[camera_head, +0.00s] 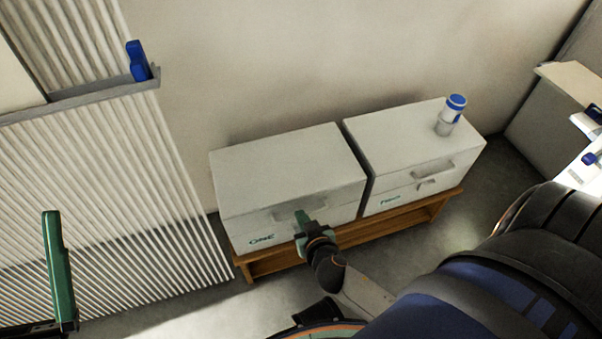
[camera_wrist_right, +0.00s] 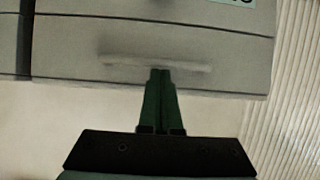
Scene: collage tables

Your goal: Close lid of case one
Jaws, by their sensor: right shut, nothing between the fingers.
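Case one (camera_head: 285,168) is a pale grey box marked ONE, on the left of a low wooden bench in the head view. Its lid lies down flat, with a thin seam and no visible gap along the front. A bar handle (camera_head: 287,213) is on the lid's front; the handle also shows in the right wrist view (camera_wrist_right: 125,61). My right gripper (camera_head: 301,217) is shut and empty, its tips at or very close to the handle (camera_wrist_right: 160,72); I cannot tell if they touch. A green finger of what looks like my left gripper (camera_head: 58,265) stands at the left edge, away from the cases.
Case two (camera_head: 400,140) stands just right of case one, with a narrow gap between. A white jar with a blue cap (camera_head: 450,116) stands on its lid. The wooden bench (camera_head: 275,264) is below. A ribbed panel (camera_head: 120,190) stands at left.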

